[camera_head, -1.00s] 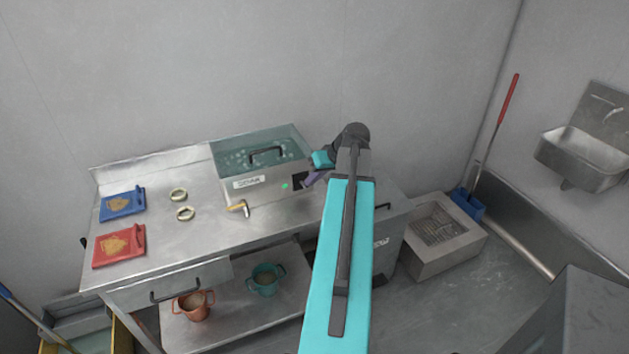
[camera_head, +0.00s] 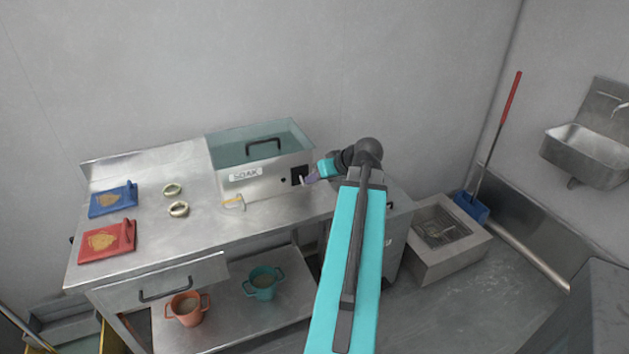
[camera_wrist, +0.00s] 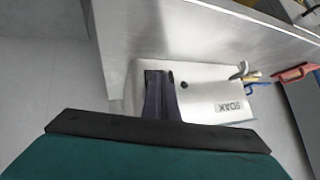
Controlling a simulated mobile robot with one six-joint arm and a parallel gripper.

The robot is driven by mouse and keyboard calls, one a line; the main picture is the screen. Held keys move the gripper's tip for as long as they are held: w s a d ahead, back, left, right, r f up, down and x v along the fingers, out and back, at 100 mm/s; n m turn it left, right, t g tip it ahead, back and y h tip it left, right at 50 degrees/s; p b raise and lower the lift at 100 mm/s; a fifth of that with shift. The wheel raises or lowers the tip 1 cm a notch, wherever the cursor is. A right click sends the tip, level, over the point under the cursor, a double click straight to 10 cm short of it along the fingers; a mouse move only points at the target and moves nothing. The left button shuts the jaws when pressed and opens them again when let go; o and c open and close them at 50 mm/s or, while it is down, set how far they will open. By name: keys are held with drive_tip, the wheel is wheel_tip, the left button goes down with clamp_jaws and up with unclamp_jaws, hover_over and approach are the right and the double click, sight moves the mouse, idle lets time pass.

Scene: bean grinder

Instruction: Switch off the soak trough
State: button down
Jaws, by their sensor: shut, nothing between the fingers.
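The soak trough (camera_head: 262,160) is a steel box labelled SOAK with a clear handled lid, at the back of the steel table. Its front carries a dark switch panel (camera_head: 299,175) at the right end and a small dark dot beside it. No green light shows on the front now. The trough front also shows in the wrist view (camera_wrist: 215,88). My gripper (camera_head: 311,178) is shut and empty, its tips at the dark panel. In the wrist view my gripper (camera_wrist: 160,78) covers part of the panel, so I cannot tell whether it touches.
Orange and teal pots (camera_head: 263,284) stand on the lower shelf. A floor basin (camera_head: 445,240) is at the right.

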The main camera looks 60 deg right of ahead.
drive_tip(key=shift+r, duration=0.25)
drive_tip(key=shift+r+p, duration=0.4)
drive_tip(key=shift+r, duration=0.2)
drive_tip(key=shift+d+r, duration=0.1)
drive_tip(key=s+d+f+b+v, duration=0.1)
drive_tip(key=v, duration=1.2)
drive_tip(key=shift+s+d+f, duration=0.25)
drive_tip(key=shift+d, duration=0.1)
idle(0.6)
